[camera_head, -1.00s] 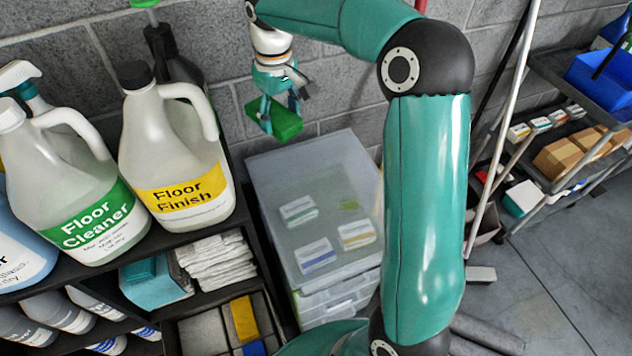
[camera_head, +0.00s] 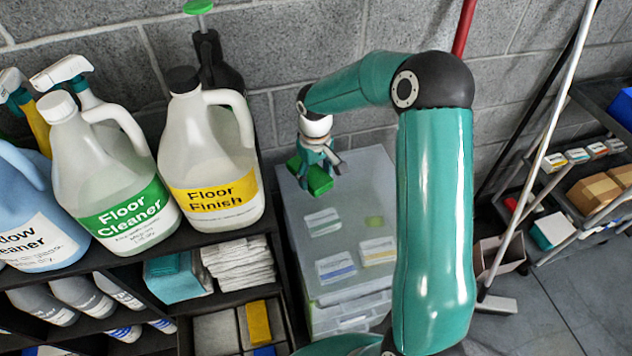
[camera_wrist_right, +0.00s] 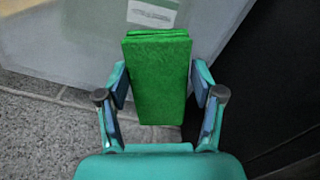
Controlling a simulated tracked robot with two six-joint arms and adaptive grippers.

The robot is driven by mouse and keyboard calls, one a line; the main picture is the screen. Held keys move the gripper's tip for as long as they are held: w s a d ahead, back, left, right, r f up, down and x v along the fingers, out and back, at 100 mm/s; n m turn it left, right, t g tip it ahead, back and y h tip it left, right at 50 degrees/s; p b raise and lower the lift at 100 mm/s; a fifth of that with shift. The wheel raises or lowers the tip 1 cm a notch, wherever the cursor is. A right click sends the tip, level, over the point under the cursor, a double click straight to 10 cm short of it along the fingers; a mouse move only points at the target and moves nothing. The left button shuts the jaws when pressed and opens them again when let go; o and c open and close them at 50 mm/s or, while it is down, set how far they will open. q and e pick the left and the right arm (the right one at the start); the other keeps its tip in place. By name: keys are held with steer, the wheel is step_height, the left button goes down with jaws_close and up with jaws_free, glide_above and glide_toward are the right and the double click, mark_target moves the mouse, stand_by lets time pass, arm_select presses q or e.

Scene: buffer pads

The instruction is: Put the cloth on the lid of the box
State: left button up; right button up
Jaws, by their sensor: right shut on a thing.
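My right gripper (camera_head: 318,162) is shut on a folded green cloth (camera_head: 316,180). It holds the cloth at the far left part of the box's lid, seemingly above it; I cannot tell whether they touch. In the right wrist view the cloth (camera_wrist_right: 158,80) sits between the two fingers (camera_wrist_right: 160,100), with the box beyond it. The box (camera_head: 345,320) is translucent plastic with a flat pale lid (camera_head: 350,205). White labelled packs and a small green patch show at the lid. My left gripper is not in view.
A dark shelf left of the box bears Floor Finish (camera_head: 208,150) and Floor Cleaner (camera_head: 115,175) jugs, with folded white cloths (camera_head: 240,262) below. A grey block wall stands behind. A pole (camera_head: 540,150) and a cart with cardboard boxes (camera_head: 595,192) stand right.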

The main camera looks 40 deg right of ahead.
mark_target(316, 177)
steer(key=shift+f, duration=2)
steer(key=o, duration=1.1)
steer(key=shift+r, duration=0.1)
step_height(316, 177, up, 12)
steer(key=shift+s+b, duration=0.1)
steer(key=shift+b, duration=0.2)
